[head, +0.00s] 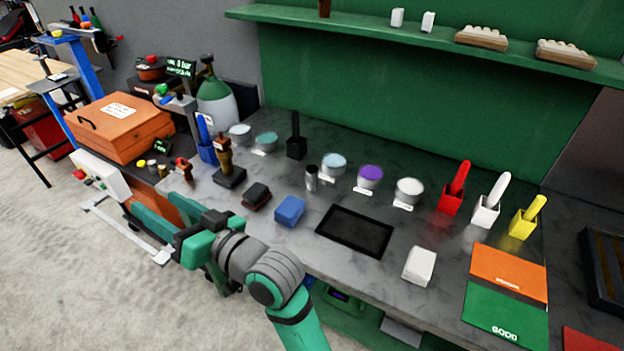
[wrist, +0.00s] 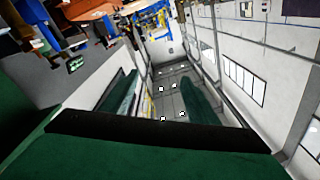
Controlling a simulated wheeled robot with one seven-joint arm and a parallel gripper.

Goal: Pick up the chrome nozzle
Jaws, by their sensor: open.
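A small silvery cylinder with a dark top (head: 311,178) stands upright on the grey marbled worktop, behind the blue block. It may be the chrome nozzle, but I cannot be sure at this size. Several other small fittings (head: 152,165) stand at the worktop's left end, and their metal is hard to tell. My gripper (head: 136,203) is open and empty in front of the worktop's left end, well apart from the silvery cylinder. In the wrist view its two green fingers (wrist: 162,85) are spread, with only distant floor and walls between them. No nozzle is recognisable there.
A blue block (head: 290,211), a black tray (head: 355,231) and a white block (head: 420,265) lie along the front. Round tubs (head: 370,177) and coloured holders (head: 454,190) stand behind. An orange case (head: 117,127) and a gas cylinder (head: 215,100) stand at the left.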

